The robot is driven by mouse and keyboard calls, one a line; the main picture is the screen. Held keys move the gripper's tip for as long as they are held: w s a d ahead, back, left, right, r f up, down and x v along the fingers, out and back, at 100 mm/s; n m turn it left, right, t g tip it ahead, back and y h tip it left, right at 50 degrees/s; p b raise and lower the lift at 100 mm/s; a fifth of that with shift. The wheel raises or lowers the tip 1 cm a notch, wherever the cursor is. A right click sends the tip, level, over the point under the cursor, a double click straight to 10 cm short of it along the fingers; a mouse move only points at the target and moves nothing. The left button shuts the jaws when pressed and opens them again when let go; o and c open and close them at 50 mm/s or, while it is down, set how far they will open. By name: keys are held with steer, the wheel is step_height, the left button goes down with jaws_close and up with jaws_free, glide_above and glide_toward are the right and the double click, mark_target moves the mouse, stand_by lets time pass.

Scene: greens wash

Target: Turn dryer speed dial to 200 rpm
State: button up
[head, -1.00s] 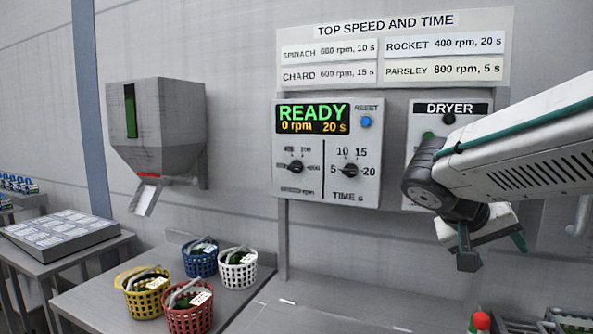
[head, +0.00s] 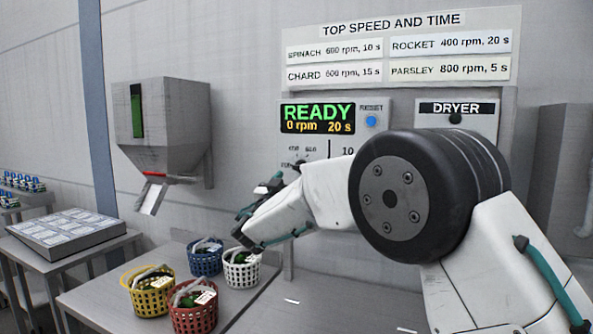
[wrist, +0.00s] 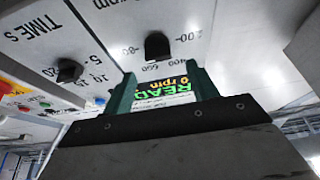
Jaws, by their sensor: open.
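The speed dial (wrist: 157,46) is a dark knob on the white dryer panel, ringed by printed numbers including 200, 400 and 600. In the head view only the top of the speed dial (head: 303,163) shows above my arm, and its pointer setting cannot be made out. The display (head: 318,118) reads READY, 0 rpm, 20 s. My gripper (head: 256,208) is open and empty, in front of and below left of the panel. In the wrist view the jaws of my gripper (wrist: 161,82) show with the speed dial just beyond their tips, apart from it.
The time dial (wrist: 70,70) sits beside the speed dial. A blue reset button (head: 371,121) is right of the display. Baskets of greens, including a white one (head: 241,270), stand on the bench below my gripper. A grey dispenser (head: 163,120) hangs at left.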

mark_target(297, 168)
steer(key=x, duration=0.5)
steer(key=shift+w+d, duration=0.15)
steer(key=shift+w, duration=0.15)
steer(key=shift+r, duration=0.1)
steer(key=c, duration=1)
